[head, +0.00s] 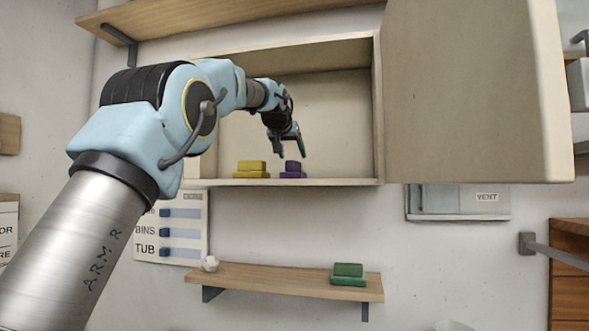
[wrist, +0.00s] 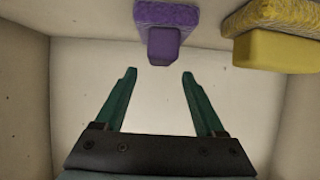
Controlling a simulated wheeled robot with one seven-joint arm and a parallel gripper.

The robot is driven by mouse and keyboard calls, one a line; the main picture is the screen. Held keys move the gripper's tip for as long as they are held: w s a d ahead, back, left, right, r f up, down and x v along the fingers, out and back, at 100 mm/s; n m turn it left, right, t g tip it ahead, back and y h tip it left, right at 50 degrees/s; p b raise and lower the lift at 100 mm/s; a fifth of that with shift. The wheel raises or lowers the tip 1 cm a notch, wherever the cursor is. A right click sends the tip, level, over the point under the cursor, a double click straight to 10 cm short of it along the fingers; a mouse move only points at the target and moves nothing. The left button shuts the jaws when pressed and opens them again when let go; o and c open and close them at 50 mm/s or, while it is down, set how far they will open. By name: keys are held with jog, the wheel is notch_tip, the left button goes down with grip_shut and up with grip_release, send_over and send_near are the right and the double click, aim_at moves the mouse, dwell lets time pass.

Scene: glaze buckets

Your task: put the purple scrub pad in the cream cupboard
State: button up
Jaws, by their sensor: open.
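The purple scrub pad (head: 292,170) sits on the floor of the cream cupboard (head: 280,183), to the right of a yellow pad (head: 251,169). The cupboard is open at the front, its door (head: 465,90) swung out to the right. My gripper (head: 290,152) is inside the cupboard, a little above the purple pad. In the wrist view my gripper (wrist: 158,75) is open, with nothing between its green fingers.
The yellow pad (wrist: 280,40) is close beside the purple one, leaving a small gap. The cupboard's right wall (head: 378,110) stands clear of the pads. A low wooden shelf (head: 270,283) below holds a green pad (head: 348,274) and a small white object (head: 210,264).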

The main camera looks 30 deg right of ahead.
jog(key=b+v, duration=0.1)
jog(key=v, duration=0.5)
jog(key=shift+b, duration=0.3)
